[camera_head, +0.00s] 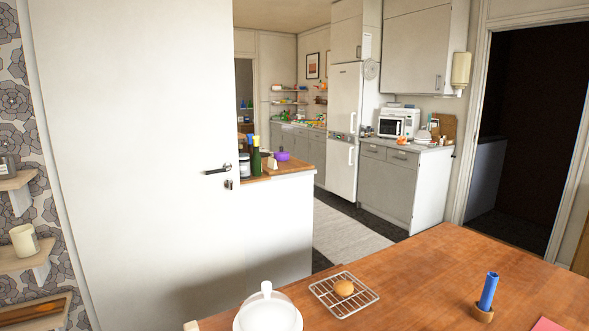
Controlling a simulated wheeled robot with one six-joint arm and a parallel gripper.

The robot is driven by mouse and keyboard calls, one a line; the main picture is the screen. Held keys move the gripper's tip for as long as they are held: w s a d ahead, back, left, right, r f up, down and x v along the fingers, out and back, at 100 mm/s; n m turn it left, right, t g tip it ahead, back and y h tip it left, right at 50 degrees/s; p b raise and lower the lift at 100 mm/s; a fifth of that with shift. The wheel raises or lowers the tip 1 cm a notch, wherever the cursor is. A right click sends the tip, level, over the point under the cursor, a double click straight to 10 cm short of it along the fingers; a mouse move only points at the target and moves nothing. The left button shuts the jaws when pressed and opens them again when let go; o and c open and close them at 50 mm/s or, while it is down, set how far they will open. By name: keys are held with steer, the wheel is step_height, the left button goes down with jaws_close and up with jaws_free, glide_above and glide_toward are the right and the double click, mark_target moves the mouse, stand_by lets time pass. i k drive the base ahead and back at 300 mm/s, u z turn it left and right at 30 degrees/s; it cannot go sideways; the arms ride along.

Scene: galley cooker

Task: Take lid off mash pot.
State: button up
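I cannot make out a mash pot with its lid for certain in the head view. A purple vessel (283,156) stands on the wooden worktop behind the white door, small and far off; I cannot tell if it has a lid. My gripper is not in view.
The wooden table (430,275) fills the lower right, with a wire rack (325,294) holding a round brown item (344,288), and a blue candle (489,290). A white door (130,150) blocks the left. Open floor with a pale rug (345,238) lies beyond.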

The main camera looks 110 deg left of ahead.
mark_target(281, 152)
steer(key=i, duration=2.8)
steer(key=u, duration=2.35)
steer(key=i, duration=5.4)
steer(key=u, duration=2.6)
